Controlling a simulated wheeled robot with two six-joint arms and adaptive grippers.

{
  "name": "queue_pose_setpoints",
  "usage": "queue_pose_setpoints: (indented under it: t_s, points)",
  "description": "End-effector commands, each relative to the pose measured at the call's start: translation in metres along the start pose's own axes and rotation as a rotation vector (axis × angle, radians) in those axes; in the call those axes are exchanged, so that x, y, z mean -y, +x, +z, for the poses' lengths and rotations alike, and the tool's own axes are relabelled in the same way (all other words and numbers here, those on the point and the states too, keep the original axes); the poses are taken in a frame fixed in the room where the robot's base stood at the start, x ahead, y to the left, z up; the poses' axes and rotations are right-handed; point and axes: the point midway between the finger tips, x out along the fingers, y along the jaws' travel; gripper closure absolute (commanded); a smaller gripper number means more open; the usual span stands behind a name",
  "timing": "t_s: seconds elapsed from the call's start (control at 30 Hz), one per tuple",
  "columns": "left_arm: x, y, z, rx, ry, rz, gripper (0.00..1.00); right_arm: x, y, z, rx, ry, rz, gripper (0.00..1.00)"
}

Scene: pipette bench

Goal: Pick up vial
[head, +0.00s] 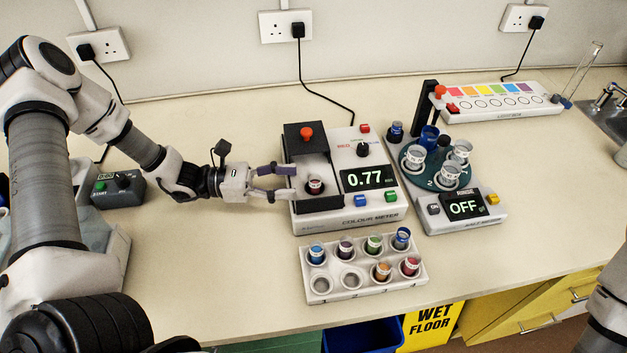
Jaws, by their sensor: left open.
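A vial with dark red contents (315,186) stands upright in the well of the colour meter (364,217), whose display reads 0.77. My left gripper (288,183) comes in from the left at the meter's left edge. It is open and empty, its fingers pointing at the vial. The fingertips look close to the vial, but I cannot tell whether they touch it. A white rack (345,293) in front of the meter holds several vials with coloured contents, and its two front-left holes are empty. My right gripper is out of view.
A second instrument (463,221) with a round vial carousel and an OFF display stands right of the meter. A grey control box (118,190) sits left. Bench between box and rack is clear.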

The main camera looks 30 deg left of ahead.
Motion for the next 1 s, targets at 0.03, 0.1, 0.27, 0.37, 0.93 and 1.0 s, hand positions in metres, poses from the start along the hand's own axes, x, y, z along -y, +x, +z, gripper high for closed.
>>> queue_pose_setpoints:
  t_s: [0.03, 0.1, 0.27, 0.37, 0.93, 1.0]
  points:
    - [0.001, 0.006, -0.002, -0.003, -0.001, -0.004, 0.45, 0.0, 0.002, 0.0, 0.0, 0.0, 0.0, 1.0]
    - [0.001, 0.012, -0.001, -0.003, -0.002, -0.003, 0.45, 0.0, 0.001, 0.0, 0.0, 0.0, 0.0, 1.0]
    - [0.002, 0.034, 0.0, -0.006, -0.001, -0.006, 0.45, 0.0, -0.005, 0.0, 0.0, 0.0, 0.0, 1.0]
    - [0.001, 0.05, -0.001, -0.004, 0.0, -0.005, 0.45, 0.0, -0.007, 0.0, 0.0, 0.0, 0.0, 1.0]
    - [0.0, 0.06, -0.002, 0.0, 0.001, 0.001, 0.99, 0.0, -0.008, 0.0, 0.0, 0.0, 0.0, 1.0]
    - [0.0, 0.06, -0.002, 0.0, 0.001, 0.001, 1.0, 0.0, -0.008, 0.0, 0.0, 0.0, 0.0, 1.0]
